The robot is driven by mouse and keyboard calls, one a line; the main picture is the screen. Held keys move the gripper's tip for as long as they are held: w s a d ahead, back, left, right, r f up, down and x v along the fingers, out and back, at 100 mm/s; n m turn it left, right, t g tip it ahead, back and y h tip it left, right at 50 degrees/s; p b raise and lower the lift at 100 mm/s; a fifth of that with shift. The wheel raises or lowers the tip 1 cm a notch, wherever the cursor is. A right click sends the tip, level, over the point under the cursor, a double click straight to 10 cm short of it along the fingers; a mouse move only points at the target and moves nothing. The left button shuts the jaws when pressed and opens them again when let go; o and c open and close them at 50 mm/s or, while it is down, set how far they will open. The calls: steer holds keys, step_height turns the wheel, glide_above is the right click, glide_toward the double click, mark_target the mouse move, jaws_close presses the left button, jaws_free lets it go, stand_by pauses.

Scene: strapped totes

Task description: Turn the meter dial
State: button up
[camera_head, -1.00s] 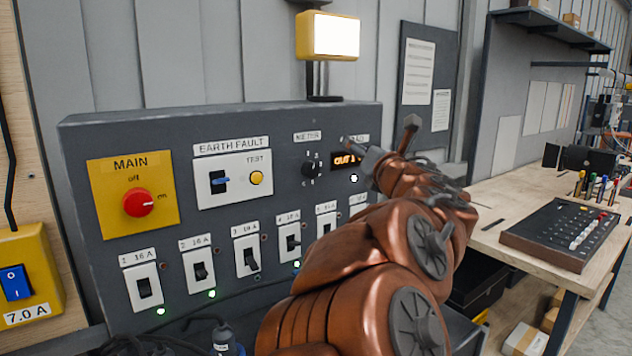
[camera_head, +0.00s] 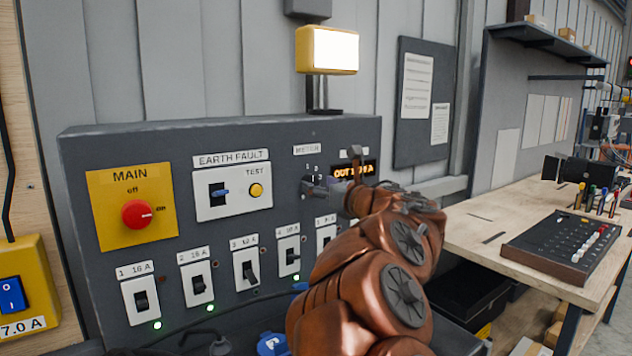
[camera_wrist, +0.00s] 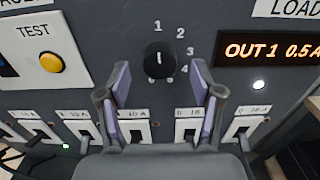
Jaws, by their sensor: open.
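The meter dial (camera_wrist: 159,60) is a round black knob on the grey panel (camera_wrist: 90,20), with the numbers 1 to 4 around its right side. Its white mark points up toward 1 in the wrist view. My gripper (camera_wrist: 160,80) is open, its two fingers reaching toward the panel on either side of the dial's lower part. I cannot tell whether they touch it. In the head view my gripper (camera_head: 325,188) is at the panel below the METER label (camera_head: 307,149) and mostly hides the dial. The orange display (camera_wrist: 272,49) reads OUT 1 0.5 A.
The panel also carries a red MAIN switch (camera_head: 137,214), a yellow TEST button (camera_wrist: 50,63) and a row of breakers (camera_head: 197,283) below. A lit yellow lamp (camera_head: 327,50) stands above. A workbench (camera_head: 480,220) with a keypad box (camera_head: 570,235) is at the right.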

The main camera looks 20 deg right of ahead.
steer(key=shift+w+a, duration=0.2)
steer(key=shift+w, duration=0.75)
steer(key=c, duration=1.1)
